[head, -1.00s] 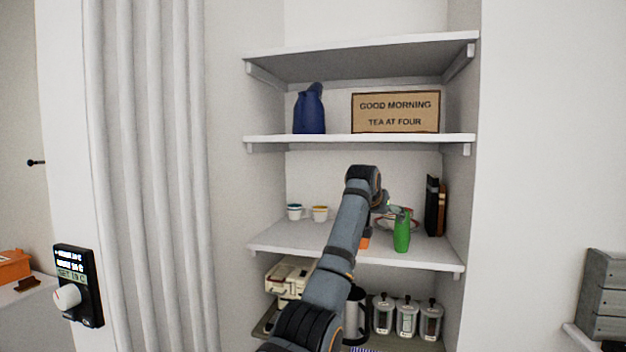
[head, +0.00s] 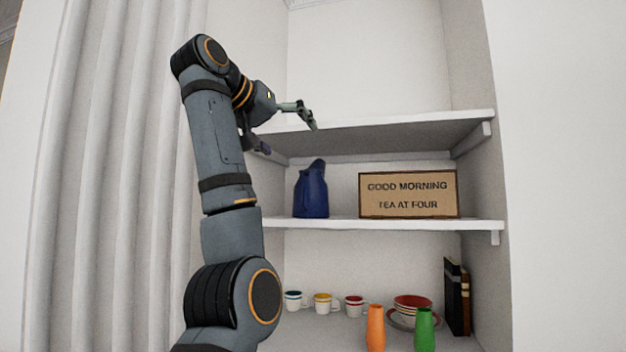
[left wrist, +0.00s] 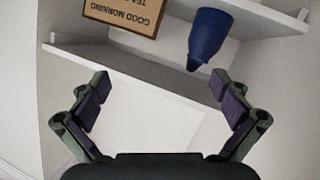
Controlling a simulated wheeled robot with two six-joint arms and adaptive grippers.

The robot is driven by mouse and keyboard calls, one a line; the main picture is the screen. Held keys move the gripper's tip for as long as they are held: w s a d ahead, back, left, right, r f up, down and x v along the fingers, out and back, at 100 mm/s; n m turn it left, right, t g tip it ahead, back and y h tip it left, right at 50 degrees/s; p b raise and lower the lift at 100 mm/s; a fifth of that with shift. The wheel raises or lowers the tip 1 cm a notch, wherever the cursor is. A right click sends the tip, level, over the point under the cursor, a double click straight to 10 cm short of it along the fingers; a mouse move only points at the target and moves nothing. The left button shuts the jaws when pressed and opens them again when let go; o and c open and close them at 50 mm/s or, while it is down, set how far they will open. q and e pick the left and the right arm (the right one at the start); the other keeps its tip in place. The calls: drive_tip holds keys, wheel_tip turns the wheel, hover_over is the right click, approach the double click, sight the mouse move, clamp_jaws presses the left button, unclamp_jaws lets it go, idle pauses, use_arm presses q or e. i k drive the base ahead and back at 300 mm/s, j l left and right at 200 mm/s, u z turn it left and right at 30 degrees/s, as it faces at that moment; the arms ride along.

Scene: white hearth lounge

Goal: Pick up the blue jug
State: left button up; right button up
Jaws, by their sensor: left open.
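The blue jug (head: 311,190) stands upright on the middle shelf, left of the sign, in the head view. In the left wrist view the jug (left wrist: 208,36) appears upside down near the top, beyond the fingertips. My left gripper (head: 308,117) is raised in front of the upper shelf, above the jug in the picture. In the left wrist view its two fingers (left wrist: 166,92) are spread wide with nothing between them. It is apart from the jug. My right gripper is not in view.
The upper shelf (head: 390,135) overhangs the jug. A wooden sign (head: 408,194) stands to its right on the same shelf (head: 400,224). Below are several cups (head: 323,302), an orange vase (head: 375,328), a green vase (head: 424,330), a red-rimmed bowl (head: 412,308) and dark books (head: 457,297).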

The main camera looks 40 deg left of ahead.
sight(310, 200)
drive_tip(key=i+j, duration=0.25)
drive_tip(key=j, duration=0.15)
drive_tip(key=i+j, duration=0.25)
drive_tip(key=j, duration=0.15)
drive_tip(key=i+j, duration=0.25)
drive_tip(key=j, duration=0.15)
